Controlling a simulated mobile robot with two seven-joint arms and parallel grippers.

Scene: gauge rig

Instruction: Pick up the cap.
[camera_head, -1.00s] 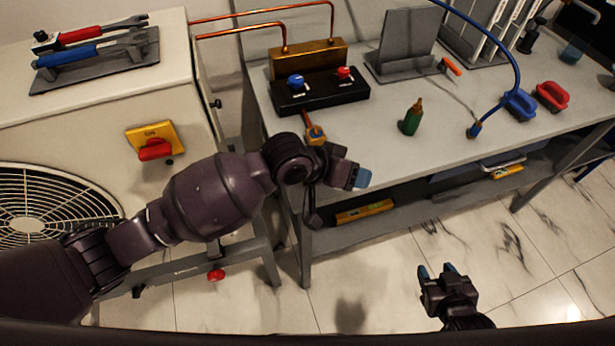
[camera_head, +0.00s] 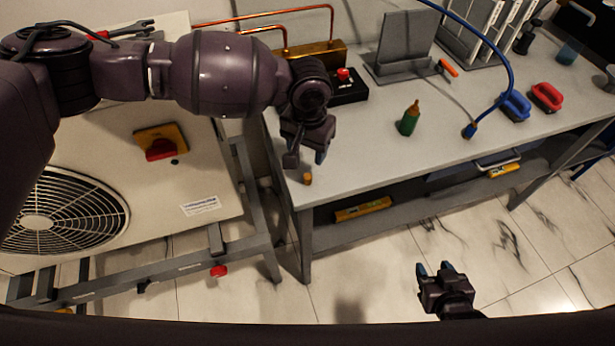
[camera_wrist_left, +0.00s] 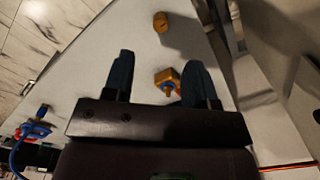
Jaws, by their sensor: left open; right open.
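The cap appears to be the small brass-coloured cylinder (camera_head: 307,178) on the bench top near its left front corner. In the left wrist view the cap (camera_wrist_left: 160,22) lies beyond my fingertips, apart from them. My left gripper (camera_head: 307,158) is over the bench, pointing down, open and empty, just behind the cap in the head view. In the left wrist view a brass fitting with a blue part (camera_wrist_left: 167,82) shows between the fingers of my left gripper (camera_wrist_left: 158,68); the arm hides it in the head view. My right gripper (camera_head: 434,268) is open and empty over the floor.
A black block with a red knob (camera_head: 343,74) is partly hidden behind my left arm. The bench top (camera_head: 370,160) right of the cap is clear.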

